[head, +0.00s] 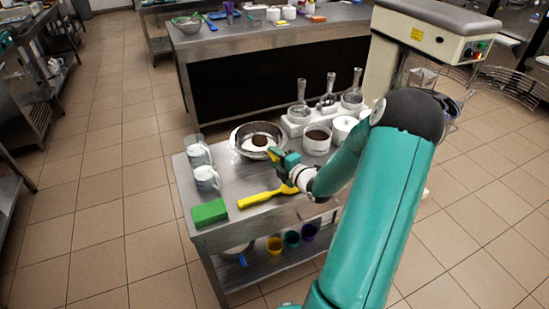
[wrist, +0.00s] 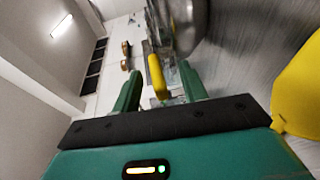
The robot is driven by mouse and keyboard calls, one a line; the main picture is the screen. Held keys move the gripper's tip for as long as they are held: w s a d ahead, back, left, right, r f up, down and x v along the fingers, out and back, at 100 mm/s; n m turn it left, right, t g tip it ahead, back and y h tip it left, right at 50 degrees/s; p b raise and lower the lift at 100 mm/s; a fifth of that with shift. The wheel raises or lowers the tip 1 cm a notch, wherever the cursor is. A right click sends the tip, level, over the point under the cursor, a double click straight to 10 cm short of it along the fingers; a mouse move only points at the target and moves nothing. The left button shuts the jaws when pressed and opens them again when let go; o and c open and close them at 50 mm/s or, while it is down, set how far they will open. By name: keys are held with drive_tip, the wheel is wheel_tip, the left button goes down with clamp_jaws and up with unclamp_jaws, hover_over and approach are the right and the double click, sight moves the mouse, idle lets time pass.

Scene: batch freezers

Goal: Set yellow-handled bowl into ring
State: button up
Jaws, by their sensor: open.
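The metal bowl (head: 242,133) sits on the small steel table, with a dark round thing and something white inside. Its yellow handle (head: 274,152) points toward my gripper (head: 281,157). In the wrist view the yellow handle (wrist: 157,75) shows between and just beyond the fingertips of my gripper (wrist: 160,86), with part of the metal bowl (wrist: 190,22) above. My gripper is open. I cannot tell whether the fingers touch the handle. I cannot surely pick out the ring in either view.
A beige machine (head: 437,30) stands behind. Tiled floor lies clear at left.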

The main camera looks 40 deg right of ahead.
drive_tip(key=s+r, duration=0.1)
drive_tip(key=s, duration=1.2)
drive_tip(key=shift+a+r, duration=0.25)
drive_tip(key=shift+r, duration=0.1)
drive_tip(key=w+a+r+m+g+h, duration=0.2)
drive_tip(key=w+a+r+m+g, duration=0.1)
drive_tip(key=a+r+m, duration=0.25)
drive_tip(key=w+a+r+m+g+h, duration=0.25)
drive_tip(key=a+r+m+g, duration=0.2)
drive_tip(key=r, duration=0.25)
drive_tip(key=s+a+r+m+g+y, duration=0.1)
drive_tip(key=s+a+r+m+y, duration=0.1)
drive_tip(key=s+a, duration=0.5)
drive_tip(key=s+a+r+m+g+y, duration=0.2)
drive_tip(key=s+a, duration=0.5)
drive_tip(key=a, duration=0.8)
wheel_tip(320, 180, up, 2)
drive_tip(key=m+y, duration=0.1)
drive_tip(key=m, duration=0.2)
drive_tip(key=shift+s+a+r+m, duration=0.15)
drive_tip(key=shift+r+m, duration=0.1)
drive_tip(key=shift+m, duration=0.05)
drive_tip(key=shift+g, duration=0.25)
drive_tip(key=shift+c, duration=0.5)
